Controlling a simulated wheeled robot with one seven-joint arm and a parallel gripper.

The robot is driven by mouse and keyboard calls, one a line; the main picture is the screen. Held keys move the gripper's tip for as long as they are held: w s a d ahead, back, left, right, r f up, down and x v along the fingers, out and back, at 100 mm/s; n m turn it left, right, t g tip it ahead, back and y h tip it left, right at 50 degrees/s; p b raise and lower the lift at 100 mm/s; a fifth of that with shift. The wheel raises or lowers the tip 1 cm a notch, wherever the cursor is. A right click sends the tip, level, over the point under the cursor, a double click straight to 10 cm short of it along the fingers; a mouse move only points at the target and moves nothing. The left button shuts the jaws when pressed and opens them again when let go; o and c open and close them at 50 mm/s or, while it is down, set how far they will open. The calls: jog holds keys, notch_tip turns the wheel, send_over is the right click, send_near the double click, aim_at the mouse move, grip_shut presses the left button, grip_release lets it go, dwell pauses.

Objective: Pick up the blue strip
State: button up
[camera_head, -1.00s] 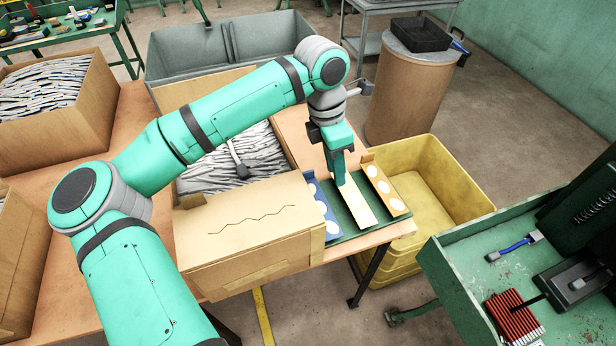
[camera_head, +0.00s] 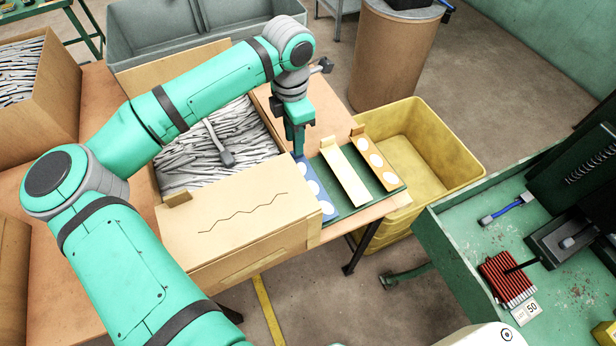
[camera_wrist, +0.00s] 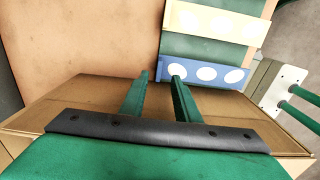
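The blue strip (camera_head: 318,188) with white discs lies along the left side of a dark green tray (camera_head: 351,199) at the table corner. It also shows in the wrist view (camera_wrist: 213,83), running rightward from near the fingertips. My gripper (camera_head: 298,154) points down at the far end of the blue strip. In the wrist view, my gripper (camera_wrist: 160,75) is open, with a clear gap between its two fingers and nothing held. The right fingertip overlaps the strip's near-left end in that picture; whether it touches cannot be told.
A cardboard box (camera_head: 235,220) of grey metal pieces stands close on the left. A yellow bin (camera_head: 425,155) is on the right, below the table edge.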

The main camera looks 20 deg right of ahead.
notch_tip(320, 180, down, 4)
jog(key=shift+w+d+f, duration=0.1)
jog(key=shift+c, duration=0.2)
grip_shut()
jog(key=shift+r, duration=0.2)
notch_tip(320, 180, up, 10)
dwell(0.4)
jog(key=shift+f, duration=0.15)
